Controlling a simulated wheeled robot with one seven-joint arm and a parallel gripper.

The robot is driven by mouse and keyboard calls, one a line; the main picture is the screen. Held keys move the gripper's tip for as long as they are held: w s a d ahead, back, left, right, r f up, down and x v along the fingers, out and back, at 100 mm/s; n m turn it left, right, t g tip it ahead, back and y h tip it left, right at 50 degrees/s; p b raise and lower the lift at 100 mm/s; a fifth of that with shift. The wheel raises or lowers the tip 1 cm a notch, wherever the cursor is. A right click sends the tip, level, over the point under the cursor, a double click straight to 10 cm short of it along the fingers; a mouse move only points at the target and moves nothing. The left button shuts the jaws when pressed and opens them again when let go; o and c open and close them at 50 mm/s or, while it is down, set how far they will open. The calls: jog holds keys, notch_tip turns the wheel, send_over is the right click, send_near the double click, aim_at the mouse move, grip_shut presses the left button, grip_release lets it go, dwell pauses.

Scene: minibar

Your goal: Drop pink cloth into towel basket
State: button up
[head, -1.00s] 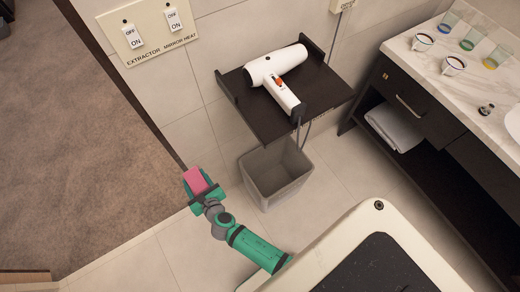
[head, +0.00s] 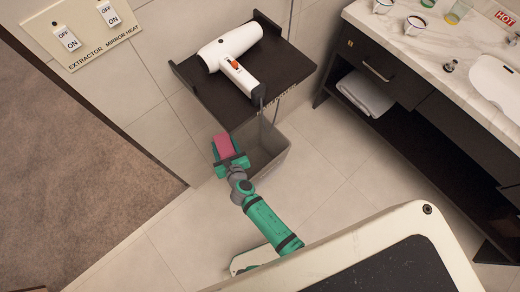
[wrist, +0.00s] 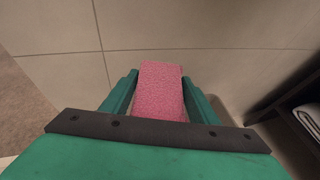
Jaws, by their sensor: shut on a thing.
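The pink cloth (head: 224,147) is a small folded block. My gripper (head: 226,155) is shut on it, and the wrist view shows the cloth (wrist: 160,92) between the two green fingers (wrist: 160,98). The grey open-topped basket (head: 275,163) stands on the tiled floor under the dark shelf. In the head view the gripper and cloth overlap the basket's left side. I cannot tell whether the cloth is above the opening or in front of it. The basket's left part is hidden by my gripper.
A dark wall shelf (head: 290,68) with a white hair dryer (head: 232,50) juts out just above the basket. A dark vanity (head: 415,105) with a marble top, cups and a folded towel (head: 365,93) stands at right. Tiled floor is free at left, beside brown carpet (head: 70,170).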

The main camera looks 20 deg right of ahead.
jog(key=w+d+f+y, duration=0.1)
jog(key=d+f, duration=0.3)
jog(key=d, duration=0.3)
jog(key=w+d+f, duration=0.2)
jog(key=d+f, duration=0.1)
jog(key=d, duration=0.5)
notch_tip(320, 180, down, 6)
jog(key=shift+f+n, duration=0.15)
jog(key=shift+n, duration=0.15)
jog(key=o, duration=1.1)
jog(key=shift+s, duration=0.15)
jog(key=shift+d, duration=0.1)
jog(key=shift+s, duration=0.1)
jog(key=shift+v, duration=5.25)
